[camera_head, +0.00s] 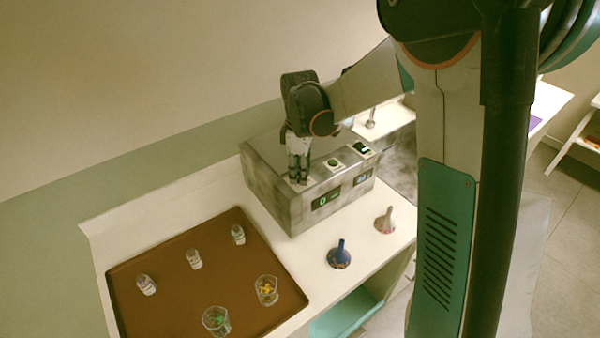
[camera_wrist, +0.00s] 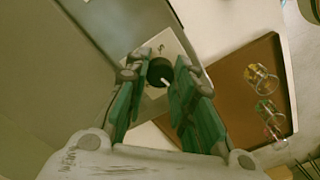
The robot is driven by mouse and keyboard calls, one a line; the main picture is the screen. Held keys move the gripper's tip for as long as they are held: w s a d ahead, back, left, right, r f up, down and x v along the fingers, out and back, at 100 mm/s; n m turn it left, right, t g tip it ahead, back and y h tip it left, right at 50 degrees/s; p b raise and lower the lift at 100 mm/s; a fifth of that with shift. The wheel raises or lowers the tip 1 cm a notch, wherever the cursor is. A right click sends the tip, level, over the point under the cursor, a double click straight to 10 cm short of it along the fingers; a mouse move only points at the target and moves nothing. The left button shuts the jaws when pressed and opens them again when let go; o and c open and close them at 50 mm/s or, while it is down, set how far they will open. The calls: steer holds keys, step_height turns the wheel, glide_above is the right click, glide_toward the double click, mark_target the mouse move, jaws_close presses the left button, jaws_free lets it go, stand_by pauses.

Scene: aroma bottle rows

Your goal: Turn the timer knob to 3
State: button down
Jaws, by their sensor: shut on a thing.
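The timer knob (camera_wrist: 160,72) is a dark round knob with a white pointer line, on a pale dial plate (camera_wrist: 146,47) in the wrist view. The numbers on the plate are too small to read. The knob sits on top of the grey metal machine (camera_head: 290,212), at its left end in the head view. My gripper (camera_head: 298,178) points down over that spot. In the wrist view the fingers (camera_wrist: 160,84) stand on both sides of the knob and are shut on it. The head view hides the knob behind the fingers.
A brown tray (camera_head: 165,262) with small bottles and two beakers (camera_head: 216,320) lies at the left.

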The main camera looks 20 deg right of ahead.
steer(key=m+b, duration=0.1)
steer(key=m, duration=1.1)
steer(key=shift+m+b, duration=0.3)
steer(key=shift+m, duration=0.1)
steer(key=m, duration=1.2)
steer(key=shift+b, duration=0.3)
steer(key=c, duration=1.6)
jaws_free()
steer(key=shift+r, duration=0.15)
